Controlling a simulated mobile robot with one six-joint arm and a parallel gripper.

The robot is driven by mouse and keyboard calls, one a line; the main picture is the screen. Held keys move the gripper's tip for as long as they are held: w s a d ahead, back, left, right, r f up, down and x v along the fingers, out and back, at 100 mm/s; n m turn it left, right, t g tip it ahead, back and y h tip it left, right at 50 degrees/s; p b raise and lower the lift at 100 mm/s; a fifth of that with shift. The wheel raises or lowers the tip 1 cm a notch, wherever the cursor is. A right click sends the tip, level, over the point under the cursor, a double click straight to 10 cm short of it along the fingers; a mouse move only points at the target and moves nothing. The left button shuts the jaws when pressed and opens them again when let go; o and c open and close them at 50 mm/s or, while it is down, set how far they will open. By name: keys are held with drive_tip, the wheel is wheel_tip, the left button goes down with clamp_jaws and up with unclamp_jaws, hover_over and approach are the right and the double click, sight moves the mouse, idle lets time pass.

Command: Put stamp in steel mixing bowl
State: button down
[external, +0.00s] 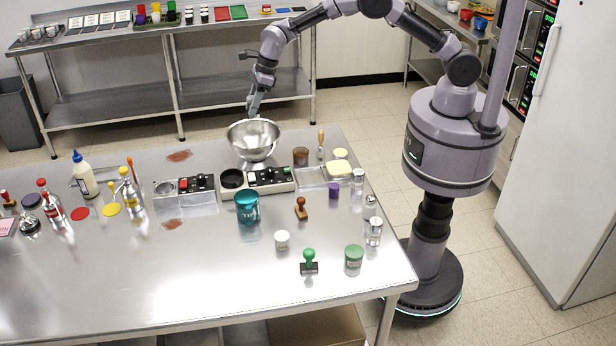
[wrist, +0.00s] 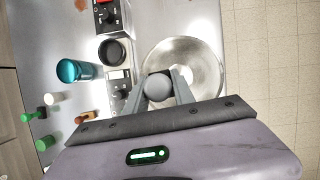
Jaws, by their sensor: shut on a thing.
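The steel mixing bowl (external: 252,145) stands at the table's far side, behind the control boxes; in the wrist view its shiny inside (wrist: 205,62) lies past my fingers. My gripper (external: 254,108) points down just above the bowl's far rim. In the wrist view my gripper (wrist: 166,82) is shut on a grey, round-topped thing (wrist: 158,89), which looks like the knob of the stamp. Its lower part is hidden, and I cannot tell its height over the bowl. A green-handled stamp (external: 309,262) and a brown-handled stamp (external: 300,208) stand on the table.
A brown cup (external: 300,157) and a wooden-handled tool (external: 321,145) are to the bowl's right. The near middle of the table (external: 180,285) is clear.

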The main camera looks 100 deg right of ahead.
sight(250, 100)
drive_tip(key=d, duration=0.2)
drive_tip(key=d+m, duration=0.1)
drive_tip(key=shift+w+d+r, duration=0.15)
drive_tip(key=shift+d+r, duration=0.1)
drive_tip(key=shift+d+f, duration=0.15)
wheel_tip(250, 100, down, 11)
drive_tip(key=b, duration=0.6)
drive_tip(key=shift+b, duration=0.4)
drive_tip(key=c, duration=1)
unclamp_jaws()
wheel_tip(250, 100, up, 7)
drive_tip(key=p, duration=0.4)
drive_tip(key=shift+p, duration=0.3)
